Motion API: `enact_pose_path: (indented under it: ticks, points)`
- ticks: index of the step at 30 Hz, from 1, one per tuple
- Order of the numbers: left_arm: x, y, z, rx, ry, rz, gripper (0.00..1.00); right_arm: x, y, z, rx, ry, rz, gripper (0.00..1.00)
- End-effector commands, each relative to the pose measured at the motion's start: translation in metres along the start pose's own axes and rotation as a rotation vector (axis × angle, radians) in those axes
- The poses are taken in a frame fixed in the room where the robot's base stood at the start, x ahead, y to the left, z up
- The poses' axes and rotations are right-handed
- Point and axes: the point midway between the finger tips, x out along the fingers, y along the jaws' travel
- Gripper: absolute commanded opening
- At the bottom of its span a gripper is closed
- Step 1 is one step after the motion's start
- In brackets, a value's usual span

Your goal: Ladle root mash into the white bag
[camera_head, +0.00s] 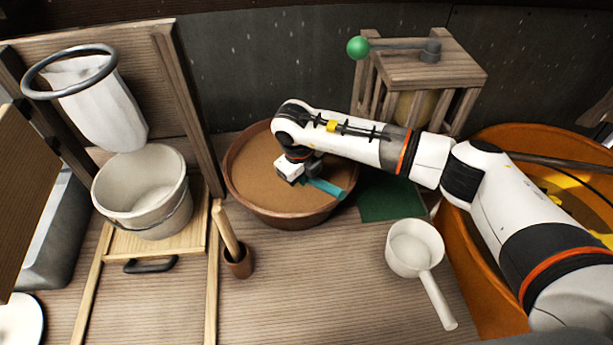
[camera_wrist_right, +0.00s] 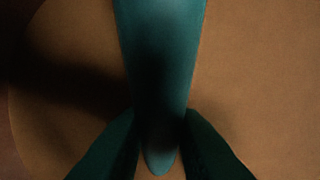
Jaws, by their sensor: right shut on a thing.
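The white bag (camera_head: 105,110) hangs open from a dark metal ring (camera_head: 70,71) at the back left. The root mash (camera_head: 262,175) is a smooth brown mass in a wide brown bowl (camera_head: 290,219). My right gripper (camera_head: 308,178) is low over the bowl. It is shut on a teal tool (camera_head: 328,187); in the right wrist view the tool (camera_wrist_right: 160,60) tapers down between my fingers (camera_wrist_right: 161,135). I cannot tell what its working end is. A white dipper (camera_head: 411,250) with a straight handle lies on the table to the right. My left gripper is out of view.
A white bucket (camera_head: 140,215) stands under the bag on a wooden board. A wooden tool in a brown cup (camera_head: 239,264) stands left of the bowl's front. Behind is a wooden frame (camera_head: 430,67) with a green-knobbed lever. An orange tub (camera_head: 480,270) is at right. The front middle is clear.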

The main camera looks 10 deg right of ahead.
Motion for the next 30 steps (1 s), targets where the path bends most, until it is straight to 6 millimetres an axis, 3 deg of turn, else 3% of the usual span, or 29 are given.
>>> enact_pose_path:
  ticks: [30]
  points:
    - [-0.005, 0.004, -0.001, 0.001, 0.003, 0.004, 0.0, -0.013, 0.002, 0.001, 0.001, 0.005, 0.003, 0.0]
